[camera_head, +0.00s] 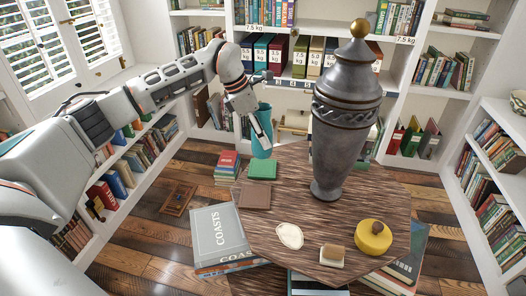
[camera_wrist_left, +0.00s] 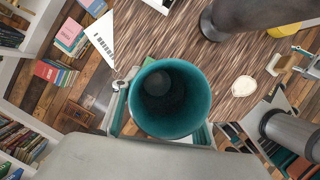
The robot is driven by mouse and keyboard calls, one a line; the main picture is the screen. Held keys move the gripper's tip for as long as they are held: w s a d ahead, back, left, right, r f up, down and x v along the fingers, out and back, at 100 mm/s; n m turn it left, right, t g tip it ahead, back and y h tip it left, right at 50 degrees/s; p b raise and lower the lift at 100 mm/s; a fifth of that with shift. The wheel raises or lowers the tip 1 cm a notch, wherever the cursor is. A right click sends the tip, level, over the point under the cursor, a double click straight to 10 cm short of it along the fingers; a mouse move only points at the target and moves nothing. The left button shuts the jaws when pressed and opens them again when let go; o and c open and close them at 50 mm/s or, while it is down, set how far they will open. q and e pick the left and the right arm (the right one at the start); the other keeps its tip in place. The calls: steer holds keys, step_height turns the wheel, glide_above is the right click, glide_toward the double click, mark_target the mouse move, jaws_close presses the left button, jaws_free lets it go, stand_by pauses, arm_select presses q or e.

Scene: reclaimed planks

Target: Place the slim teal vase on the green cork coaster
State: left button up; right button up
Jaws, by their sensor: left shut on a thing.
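The slim teal vase (camera_head: 261,142) is held by my left gripper (camera_head: 262,136), which is shut on it. The wrist view looks down into the open mouth of the vase (camera_wrist_left: 170,98), with the finger parts beside it. The vase is roughly upright. In the head view its base shows just behind the far edge of the green cork coaster (camera_head: 262,169); I cannot tell the gap below it. The coaster lies bare on the wooden table and is mostly hidden by the vase in the wrist view. What seems to be my right gripper (camera_wrist_left: 304,56) shows small at the wrist view's right edge.
A tall grey urn (camera_head: 343,120) with a gold knob stands right of the vase on the table (camera_head: 310,205). A brown coaster (camera_head: 254,195), a cream oval piece (camera_head: 289,236), a small block (camera_head: 333,254) and a yellow round object (camera_head: 373,240) lie nearer. Bookshelves surround the table.

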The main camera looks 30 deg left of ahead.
mark_target(263, 150)
arm_select(q)
step_height(263, 150, down, 2)
step_height(263, 150, down, 4)
arm_select(e)
steer(key=shift+s+f, duration=0.1)
steer(key=shift+f, duration=0.25)
steer(key=shift+s+f, duration=0.1)
steer(key=shift+s, duration=0.05)
arm_select(q)
steer(key=o, duration=1.3)
steer(key=shift+f, duration=0.1)
arm_select(e)
steer(key=shift+s, duration=0.1)
